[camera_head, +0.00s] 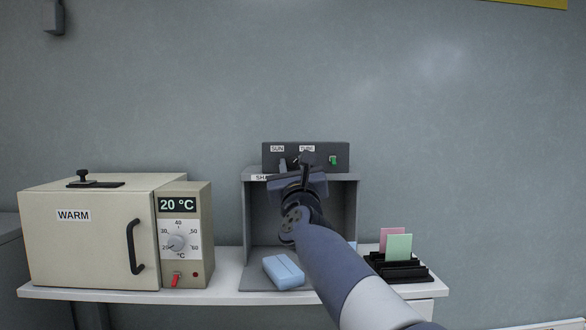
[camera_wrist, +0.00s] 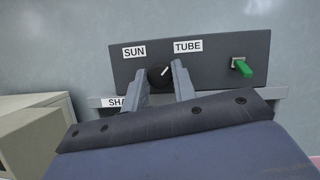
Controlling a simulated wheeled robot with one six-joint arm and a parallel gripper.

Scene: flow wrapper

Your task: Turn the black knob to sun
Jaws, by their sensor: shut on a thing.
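The black knob (camera_wrist: 158,77) sits on the dark grey panel (camera_wrist: 221,65) below and between two white labels. The label SUN (camera_wrist: 134,51) is up and left of the knob, and the label TUBE (camera_wrist: 188,46) is up and right. The knob's white mark points up and right, toward TUBE. My gripper (camera_wrist: 160,84) is shut on the knob, one finger at its left and one at its right. In the head view my gripper (camera_head: 302,166) reaches the panel (camera_head: 335,147) and hides the knob.
A green switch (camera_wrist: 242,67) is on the panel's right. The panel stands on a grey open box (camera_head: 351,205) holding a blue block (camera_head: 284,271). Left is a cream oven (camera_head: 95,240) with a dial (camera_head: 177,242). Right is a black rack (camera_head: 400,268) with pink and green cards.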

